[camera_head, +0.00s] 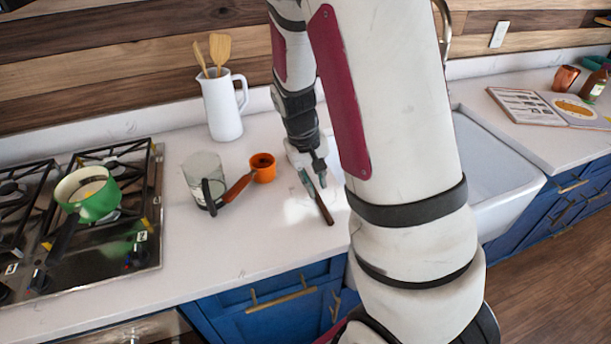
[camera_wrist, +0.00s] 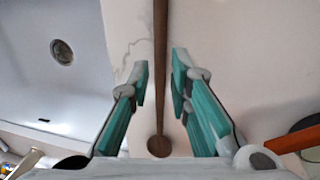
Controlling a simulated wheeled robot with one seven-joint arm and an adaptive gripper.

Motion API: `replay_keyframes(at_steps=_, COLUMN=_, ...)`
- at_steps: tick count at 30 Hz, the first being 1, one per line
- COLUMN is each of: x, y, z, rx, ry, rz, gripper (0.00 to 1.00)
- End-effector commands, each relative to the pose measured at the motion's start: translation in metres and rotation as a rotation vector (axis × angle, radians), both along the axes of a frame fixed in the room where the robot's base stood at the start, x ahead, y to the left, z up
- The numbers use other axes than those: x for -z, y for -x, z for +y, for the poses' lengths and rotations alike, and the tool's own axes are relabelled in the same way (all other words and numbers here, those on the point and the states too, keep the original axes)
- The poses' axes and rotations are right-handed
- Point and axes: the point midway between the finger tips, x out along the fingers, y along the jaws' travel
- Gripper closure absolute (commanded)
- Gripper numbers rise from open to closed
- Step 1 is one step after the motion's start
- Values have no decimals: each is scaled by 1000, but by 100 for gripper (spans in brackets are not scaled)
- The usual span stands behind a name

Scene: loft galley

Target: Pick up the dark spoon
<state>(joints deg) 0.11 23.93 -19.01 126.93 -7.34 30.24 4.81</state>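The dark spoon (camera_head: 324,209) lies on the white counter, left of the sink, partly hidden by my gripper in the head view. In the wrist view the dark brown spoon (camera_wrist: 160,100) runs from the top edge down to its round bowl near the bottom. My gripper (camera_head: 312,180) points down over the spoon. Its two teal fingers in the wrist view (camera_wrist: 160,80) are open, one on each side of the spoon's shaft, with a gap on both sides. I cannot tell how high the fingertips are above the counter.
An orange cup (camera_head: 263,174), a clear container (camera_head: 203,170) and a red-brown handle (camera_head: 239,187) are left of my gripper. A white pitcher (camera_head: 222,108) holds wooden utensils. A stove (camera_head: 145,235) with a green pot (camera_head: 95,205) is farther left. The sink (camera_head: 490,160) is right.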

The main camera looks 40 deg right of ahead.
Motion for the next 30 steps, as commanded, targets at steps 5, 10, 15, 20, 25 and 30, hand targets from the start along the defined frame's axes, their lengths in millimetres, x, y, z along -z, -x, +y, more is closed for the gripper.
replay_keyframes(at_steps=5, x=11, y=3, z=-2, rx=1, ry=-1, rz=3, gripper=82)
replay_keyframes(at_steps=10, x=34, y=8, z=-5, rx=2, ry=-1, rz=5, gripper=82)
replay_keyframes(at_steps=15, x=51, y=7, z=-8, rx=1, ry=0, rz=1, gripper=82)
replay_keyframes(at_steps=20, x=54, y=6, z=-9, rx=0, ry=-1, rz=-1, gripper=82)
replay_keyframes(at_steps=25, x=53, y=6, z=-9, rx=0, ry=-1, rz=-1, gripper=91)
replay_keyframes(at_steps=30, x=53, y=6, z=-9, rx=0, ry=-1, rz=-1, gripper=100)
